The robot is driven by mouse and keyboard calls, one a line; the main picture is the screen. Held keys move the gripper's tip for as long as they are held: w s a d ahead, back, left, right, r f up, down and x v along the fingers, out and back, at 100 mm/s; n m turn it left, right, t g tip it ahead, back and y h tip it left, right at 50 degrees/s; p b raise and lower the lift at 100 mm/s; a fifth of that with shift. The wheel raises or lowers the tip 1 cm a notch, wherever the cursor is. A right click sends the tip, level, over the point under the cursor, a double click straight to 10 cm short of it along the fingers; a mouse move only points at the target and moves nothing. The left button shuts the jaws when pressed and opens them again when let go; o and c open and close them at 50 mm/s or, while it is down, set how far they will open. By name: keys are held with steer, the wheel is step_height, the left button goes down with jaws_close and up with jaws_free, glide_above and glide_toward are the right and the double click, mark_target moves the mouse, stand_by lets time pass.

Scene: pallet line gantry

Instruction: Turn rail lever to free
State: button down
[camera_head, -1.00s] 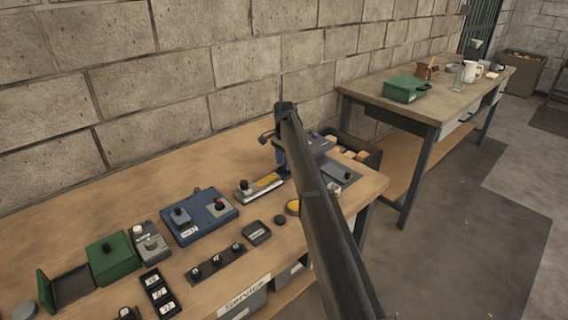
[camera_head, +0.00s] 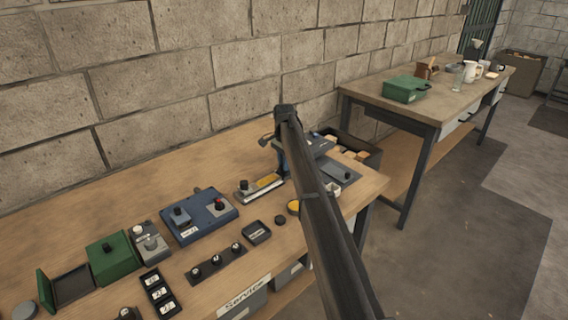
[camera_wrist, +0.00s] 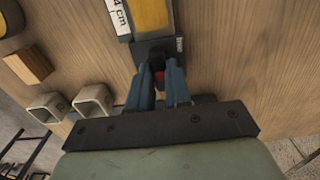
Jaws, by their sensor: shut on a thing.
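The rail (camera_head: 262,188) lies on the bench, with a yellow strip and a dark knob at its left end in the head view. In the wrist view, its yellow strip (camera_wrist: 151,15) and a white "4 cm" label lead to a dark end block (camera_wrist: 158,50).
A blue box (camera_head: 200,215) with knobs, a green box (camera_head: 112,257) and a switch strip (camera_head: 216,262) stand left on the bench. Two square hollow pieces (camera_wrist: 91,101) lie left of my fingers in the wrist view. A dark bin (camera_head: 362,150) stands behind.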

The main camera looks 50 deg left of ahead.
steer(key=shift+n, duration=0.4)
steer(key=n, duration=1.3)
steer(key=shift+n, duration=2)
steer(key=c, duration=1.1)
jaws_free()
steer(key=shift+o, duration=0.2)
